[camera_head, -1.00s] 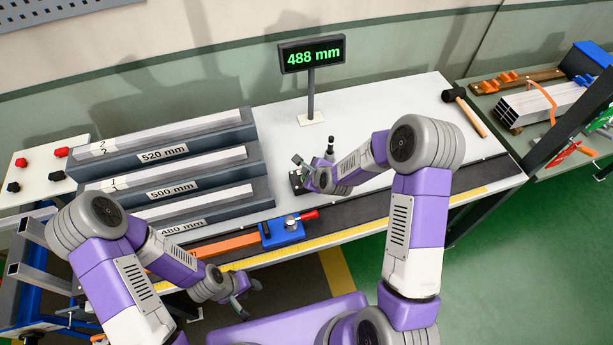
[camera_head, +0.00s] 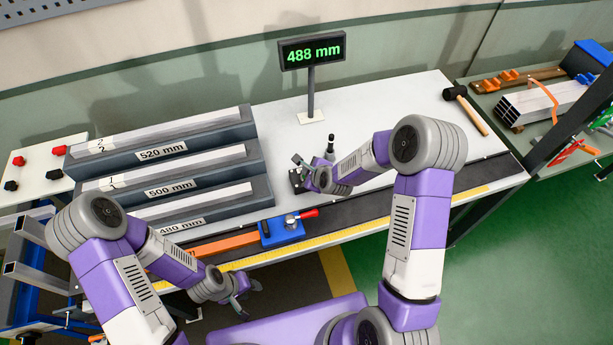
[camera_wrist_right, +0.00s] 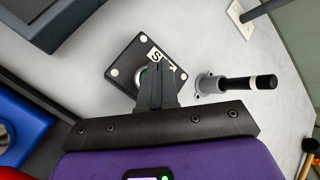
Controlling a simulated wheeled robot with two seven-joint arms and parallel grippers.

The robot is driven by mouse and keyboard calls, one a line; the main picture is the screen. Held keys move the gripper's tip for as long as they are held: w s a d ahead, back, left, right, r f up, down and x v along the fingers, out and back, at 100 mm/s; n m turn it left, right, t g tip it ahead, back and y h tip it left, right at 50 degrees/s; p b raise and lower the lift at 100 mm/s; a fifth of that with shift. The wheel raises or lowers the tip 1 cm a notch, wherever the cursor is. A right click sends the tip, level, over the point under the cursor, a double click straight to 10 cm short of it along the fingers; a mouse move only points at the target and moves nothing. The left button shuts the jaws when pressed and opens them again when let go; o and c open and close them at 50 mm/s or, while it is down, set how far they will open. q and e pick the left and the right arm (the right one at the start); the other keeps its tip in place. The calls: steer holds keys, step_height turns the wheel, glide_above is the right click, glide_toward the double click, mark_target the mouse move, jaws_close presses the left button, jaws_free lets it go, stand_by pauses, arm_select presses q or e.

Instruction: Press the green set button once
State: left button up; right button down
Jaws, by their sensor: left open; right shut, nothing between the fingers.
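The set button's dark square plate (camera_wrist_right: 130,62) lies on the white bench in the right wrist view, with a partly covered "SET" label (camera_wrist_right: 160,57). A sliver of the green button (camera_wrist_right: 143,72) shows beside my right gripper (camera_wrist_right: 157,68). The right gripper is shut and empty, its fingertips over the button; whether they touch it I cannot tell. In the head view the plate (camera_head: 296,180) is mostly hidden by my right gripper (camera_head: 301,162). My left gripper (camera_head: 243,302) is open and empty, low in front of the bench.
A black-handled lever (camera_wrist_right: 250,83) stands right of the plate. A display (camera_head: 312,50) on a post reads 488 mm. A blue clamp (camera_head: 282,232) with a red handle sits on the front rail. Stepped racks (camera_head: 160,155) stand left; a hammer (camera_head: 466,110) lies right.

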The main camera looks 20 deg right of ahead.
steer(key=shift+f+b, duration=0.4)
steer(key=shift+b, duration=0.05)
stand_by(0.7)
steer(key=shift+r, duration=0.1)
steer(key=shift+r+p, duration=0.35)
steer(key=shift+r, duration=0.4)
steer(key=shift+r, duration=0.1)
step_height(320, 180, up, 6)
steer(key=p, duration=0.3)
stand_by(0.9)
